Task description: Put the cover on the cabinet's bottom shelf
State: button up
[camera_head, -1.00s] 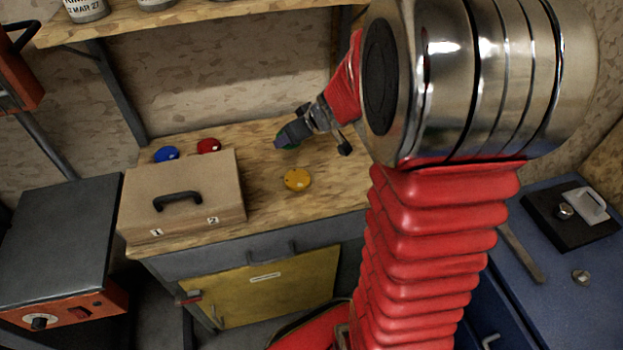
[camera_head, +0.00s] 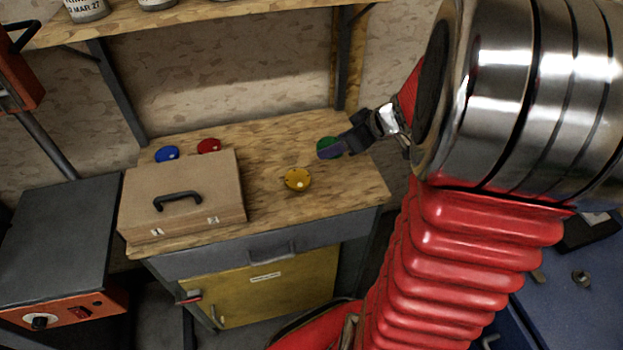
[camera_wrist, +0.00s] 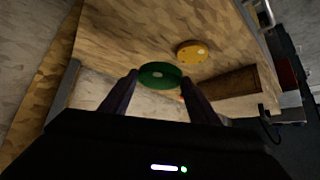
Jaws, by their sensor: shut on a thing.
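The tan box-shaped cover (camera_head: 215,190) with a dark handle and labels 1 and 2 sits on the left of the wooden bench top. The cabinet under the bench has a yellow door (camera_head: 270,292) that looks shut, with a red handle at its left edge. Its bottom shelf is hidden. My gripper (camera_head: 328,149) is over the right part of the bench, away from the cover. It is shut on a green disc (camera_head: 330,143); the disc also shows between the fingers in the wrist view (camera_wrist: 160,75).
A yellow disc (camera_head: 297,179) lies mid-bench and also shows in the wrist view (camera_wrist: 192,53). A blue disc (camera_head: 167,154) and a red disc (camera_head: 209,146) lie behind the cover. A black-topped orange unit (camera_head: 60,235) stands left. A drawer (camera_head: 265,255) is above the yellow door.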

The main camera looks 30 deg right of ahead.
send_over(327, 175)
jog(key=s, duration=0.3)
jog(key=shift+w+d+f, duration=0.1)
jog(key=shift+d+f, duration=0.05)
jog(key=shift+f, duration=0.9)
jog(key=shift+w+d+f, duration=0.1)
jog(key=shift+d+f, duration=0.05)
jog(key=shift+f, duration=0.85)
jog(key=shift+w+d+f, duration=0.1)
jog(key=shift+d+f, duration=0.05)
jog(key=shift+f, duration=0.9)
jog(key=shift+f, duration=0.1)
jog(key=shift+f, duration=1.8)
jog(key=shift+s+f, duration=0.1)
jog(key=shift+f, duration=0.05)
jog(key=o, duration=1.2)
jog(key=shift+f, duration=0.1)
jog(key=shift+o, duration=0.2)
